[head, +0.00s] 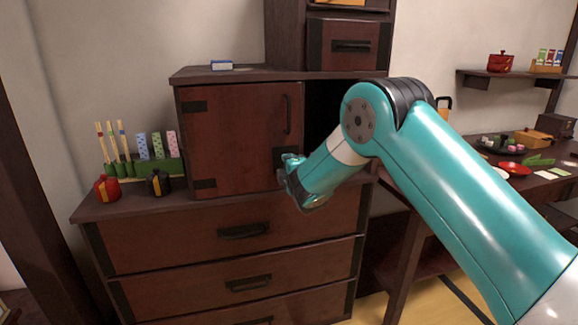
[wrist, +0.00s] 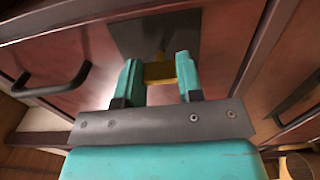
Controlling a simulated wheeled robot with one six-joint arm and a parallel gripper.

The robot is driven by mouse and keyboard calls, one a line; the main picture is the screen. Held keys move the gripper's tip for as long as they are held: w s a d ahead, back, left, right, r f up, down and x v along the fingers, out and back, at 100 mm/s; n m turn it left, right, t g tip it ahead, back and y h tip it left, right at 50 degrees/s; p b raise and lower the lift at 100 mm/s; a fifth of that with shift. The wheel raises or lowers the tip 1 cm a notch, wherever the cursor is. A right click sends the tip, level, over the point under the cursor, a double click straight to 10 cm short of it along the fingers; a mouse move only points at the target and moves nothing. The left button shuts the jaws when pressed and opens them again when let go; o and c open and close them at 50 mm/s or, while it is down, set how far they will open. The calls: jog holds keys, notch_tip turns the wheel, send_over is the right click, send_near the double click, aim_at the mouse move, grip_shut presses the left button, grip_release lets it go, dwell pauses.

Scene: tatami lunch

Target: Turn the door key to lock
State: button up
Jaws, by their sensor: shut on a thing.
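The cabinet door (head: 235,133) is dark red wood and looks closed, with a black vertical handle at its upper right; the handle (wrist: 50,82) also shows at the left of the wrist view. A dark lock plate (wrist: 150,35) sits at the door's lower right edge. The brass key (wrist: 161,70) stands in the plate. My gripper (wrist: 158,75) has its teal fingers on both sides of the key's head and is shut on it. In the head view my gripper (head: 290,170) is at the plate and hides the key. How far the key is turned is hard to tell.
Drawers (head: 230,235) with black handles lie below the door. A small blue-and-white box (head: 221,65) sits on the cabinet top. A red pot (head: 107,187), a black pot (head: 158,183) and a green rack (head: 140,166) stand left of the door. A set table is at right.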

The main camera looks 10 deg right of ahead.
jog(key=o, duration=0.9)
jog(key=shift+a, duration=0.1)
jog(key=shift+o, duration=0.2)
jog(key=s+b, duration=0.7)
jog(key=s, duration=1)
jog(key=shift+s+d, duration=0.25)
jog(key=shift+d, duration=0.1)
